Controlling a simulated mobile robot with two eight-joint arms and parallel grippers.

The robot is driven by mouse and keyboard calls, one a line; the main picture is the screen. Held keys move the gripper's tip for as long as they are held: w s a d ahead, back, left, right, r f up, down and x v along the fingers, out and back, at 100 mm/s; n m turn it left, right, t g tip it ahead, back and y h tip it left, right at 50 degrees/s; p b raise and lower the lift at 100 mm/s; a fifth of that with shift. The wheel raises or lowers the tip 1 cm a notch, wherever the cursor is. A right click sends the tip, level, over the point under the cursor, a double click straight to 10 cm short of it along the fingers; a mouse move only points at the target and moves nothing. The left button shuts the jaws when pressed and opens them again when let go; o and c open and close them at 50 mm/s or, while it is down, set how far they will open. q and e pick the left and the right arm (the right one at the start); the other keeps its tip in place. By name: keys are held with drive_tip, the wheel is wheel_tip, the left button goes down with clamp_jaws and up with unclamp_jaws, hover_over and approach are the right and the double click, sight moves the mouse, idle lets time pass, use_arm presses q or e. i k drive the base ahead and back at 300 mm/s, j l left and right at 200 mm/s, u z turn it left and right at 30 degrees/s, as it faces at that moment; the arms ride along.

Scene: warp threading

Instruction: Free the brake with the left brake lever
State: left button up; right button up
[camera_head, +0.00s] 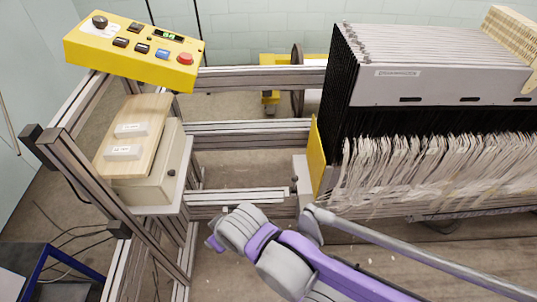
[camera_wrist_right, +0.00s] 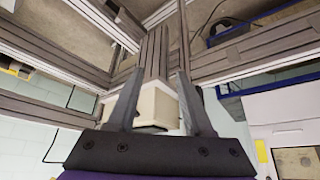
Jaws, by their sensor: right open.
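A long grey bar (camera_head: 420,256) with a rounded end runs from the lower right up to the middle of the head view; I cannot tell whether it is the left brake lever. My purple and grey right arm passes just left of and below its rounded end. The arm's wrist end points left toward the frame, and the fingers cannot be made out there. In the right wrist view my right gripper (camera_wrist_right: 158,95) is open, with nothing held between its two dark fingers. A cream box (camera_wrist_right: 157,107) shows beyond them. My left gripper is in neither view.
A yellow control panel (camera_head: 135,48) with buttons tops the metal frame (camera_head: 90,185). Below it is a wooden board (camera_head: 128,125) on a cream box (camera_head: 165,172). The loom harness (camera_head: 420,80) and its threads (camera_head: 440,165) fill the right. Floor shows between the rails.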

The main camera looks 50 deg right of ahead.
sight(294, 179)
drive_tip(key=z, duration=2.1)
drive_tip(key=i+u, duration=0.45)
drive_tip(key=i, duration=0.5)
